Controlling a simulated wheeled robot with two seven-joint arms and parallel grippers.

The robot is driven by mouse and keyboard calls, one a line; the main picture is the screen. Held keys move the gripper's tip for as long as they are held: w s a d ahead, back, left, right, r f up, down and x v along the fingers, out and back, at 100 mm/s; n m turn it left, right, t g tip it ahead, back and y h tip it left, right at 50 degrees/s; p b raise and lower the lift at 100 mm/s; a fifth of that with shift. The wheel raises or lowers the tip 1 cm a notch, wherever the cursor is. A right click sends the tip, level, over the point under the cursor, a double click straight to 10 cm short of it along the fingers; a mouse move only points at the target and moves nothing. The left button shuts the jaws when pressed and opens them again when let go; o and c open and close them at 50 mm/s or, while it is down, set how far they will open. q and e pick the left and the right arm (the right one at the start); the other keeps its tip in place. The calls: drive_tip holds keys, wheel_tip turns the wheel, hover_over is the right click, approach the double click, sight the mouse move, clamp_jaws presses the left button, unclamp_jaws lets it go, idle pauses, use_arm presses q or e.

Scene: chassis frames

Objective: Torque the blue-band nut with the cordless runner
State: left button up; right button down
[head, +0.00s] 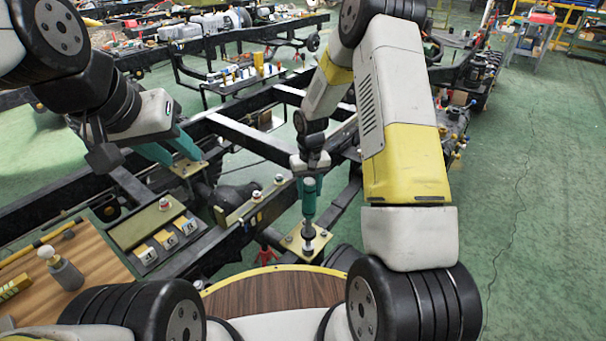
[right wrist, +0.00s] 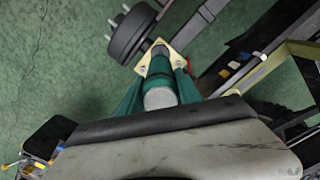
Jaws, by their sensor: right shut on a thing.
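The cordless runner (head: 309,204), a teal and dark tool, stands upright in the head view with its lower end at a yellow plate (head: 318,238) on the chassis frame. My right gripper (head: 309,182) is shut on the runner's upper part. In the right wrist view the runner (right wrist: 160,75) sits between the teal fingers, with the plate (right wrist: 147,67) beyond it. The nut under the runner's tip is hidden, so I cannot tell its band colour. My left gripper (head: 172,154) is open and empty above the left frame rail.
A tray (head: 130,232) with several numbered labels lies at the left. A wooden worktop (head: 95,258) carries a grey bottle (head: 66,272). Small fittings (head: 257,196) with red marks sit on a bracket between the grippers. Dark frame rails cross the middle. Green floor (head: 525,220) is clear at right.

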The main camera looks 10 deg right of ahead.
sight(309, 181)
drive_tip(key=shift+f, duration=0.45)
idle(1.2)
drive_tip(key=shift+s+f, duration=0.1)
drive_tip(key=shift+f, duration=0.05)
idle(1.7)
drive_tip(key=shift+r, duration=0.25)
idle(0.8)
drive_tip(key=shift+r, duration=1.45)
drive_tip(key=shift+w+r, duration=0.2)
drive_tip(key=shift+r, duration=0.25)
drive_tip(key=shift+s+r, duration=0.1)
drive_tip(key=shift+r, duration=1.95)
